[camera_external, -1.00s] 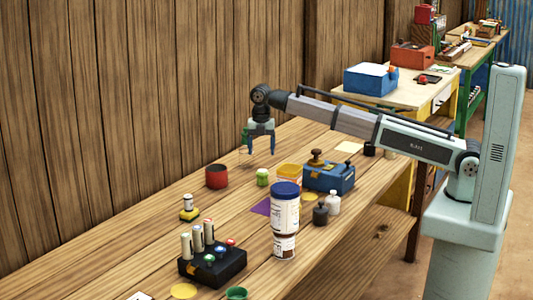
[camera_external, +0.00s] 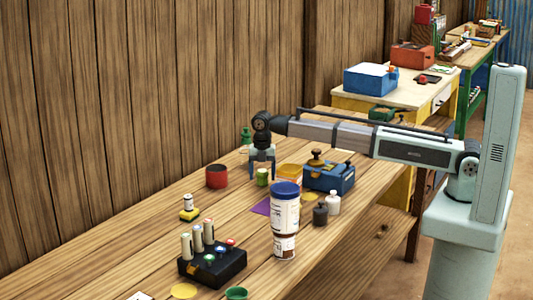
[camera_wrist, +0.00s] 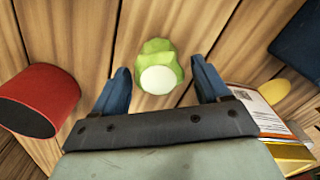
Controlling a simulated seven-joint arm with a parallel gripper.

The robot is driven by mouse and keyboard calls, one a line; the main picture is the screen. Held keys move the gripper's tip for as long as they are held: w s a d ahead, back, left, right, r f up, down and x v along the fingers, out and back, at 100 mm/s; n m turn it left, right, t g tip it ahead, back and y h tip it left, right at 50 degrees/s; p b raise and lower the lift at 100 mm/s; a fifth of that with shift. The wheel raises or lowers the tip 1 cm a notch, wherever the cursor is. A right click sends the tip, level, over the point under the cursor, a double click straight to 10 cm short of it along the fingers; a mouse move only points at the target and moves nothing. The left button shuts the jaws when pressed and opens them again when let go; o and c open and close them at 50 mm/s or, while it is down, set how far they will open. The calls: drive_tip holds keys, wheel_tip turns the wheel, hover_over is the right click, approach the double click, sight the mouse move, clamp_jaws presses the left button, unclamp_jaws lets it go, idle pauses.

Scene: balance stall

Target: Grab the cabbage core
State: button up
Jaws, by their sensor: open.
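The cabbage core (camera_external: 262,177) is a small light-green lump on the wooden table, between a red cup and a yellow container. In the wrist view the cabbage core (camera_wrist: 158,68) shows a pale round cut end and lies just beyond and between my two blue fingers. My gripper (camera_external: 262,172) points down directly over it, with the fingers apart on either side. In the wrist view my gripper (camera_wrist: 162,88) is open and nothing is clamped in it. I cannot tell whether the fingertips touch the core.
A red cup (camera_external: 216,176) stands close on the left. A yellow container (camera_external: 289,174) and a blue box (camera_external: 329,177) are close on the right. A tall blue-lidded jar (camera_external: 285,220) stands nearer the camera. A green bottle (camera_external: 246,137) is behind my gripper.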

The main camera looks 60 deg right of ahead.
drive_tip(key=shift+f, duration=0.85)
drive_tip(key=shift+c, duration=0.3)
drive_tip(key=c, duration=1)
drive_tip(key=shift+r, duration=0.1)
